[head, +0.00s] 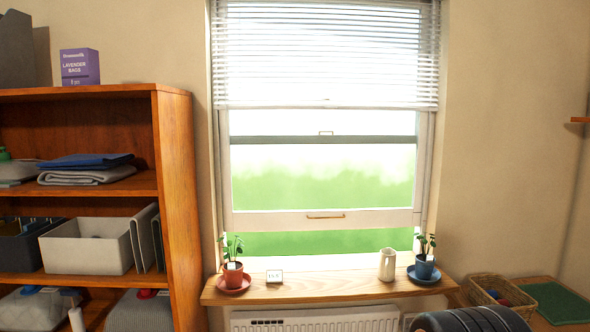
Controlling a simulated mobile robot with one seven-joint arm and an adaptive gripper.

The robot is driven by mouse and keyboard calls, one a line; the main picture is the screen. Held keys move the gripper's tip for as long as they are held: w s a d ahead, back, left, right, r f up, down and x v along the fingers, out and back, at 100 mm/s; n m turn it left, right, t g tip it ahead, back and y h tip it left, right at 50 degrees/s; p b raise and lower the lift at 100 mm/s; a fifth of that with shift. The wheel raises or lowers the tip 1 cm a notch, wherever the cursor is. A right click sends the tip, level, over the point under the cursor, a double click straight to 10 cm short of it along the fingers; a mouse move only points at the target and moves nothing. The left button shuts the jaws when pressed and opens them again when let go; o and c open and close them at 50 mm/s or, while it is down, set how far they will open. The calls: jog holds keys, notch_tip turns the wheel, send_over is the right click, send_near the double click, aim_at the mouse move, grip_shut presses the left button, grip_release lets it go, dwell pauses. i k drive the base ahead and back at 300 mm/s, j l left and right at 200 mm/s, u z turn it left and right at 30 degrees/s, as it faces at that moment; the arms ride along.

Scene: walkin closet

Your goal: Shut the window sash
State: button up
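The window sash (280,220) is a white-framed lower pane, raised part way. A brass-coloured handle (326,216) sits on its bottom rail. An open gap with green outside shows between that rail and the wooden sill (320,292). A second rail (326,139) with a small catch crosses the window higher up. My gripper is not visible in the head view, so its opening and its distance from the sash cannot be told.
On the sill stand a plant in a terracotta pot (233,275), a small white card (274,276), a cream jug (387,264) and a plant in a blue pot (424,268). Blinds (325,55) cover the top. A radiator (315,320) is below; a wooden shelf unit (178,190) stands left, a basket (500,295) right.

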aim_at(295, 220)
jog(key=i, duration=1.75)
jog(key=j+u, duration=0.05)
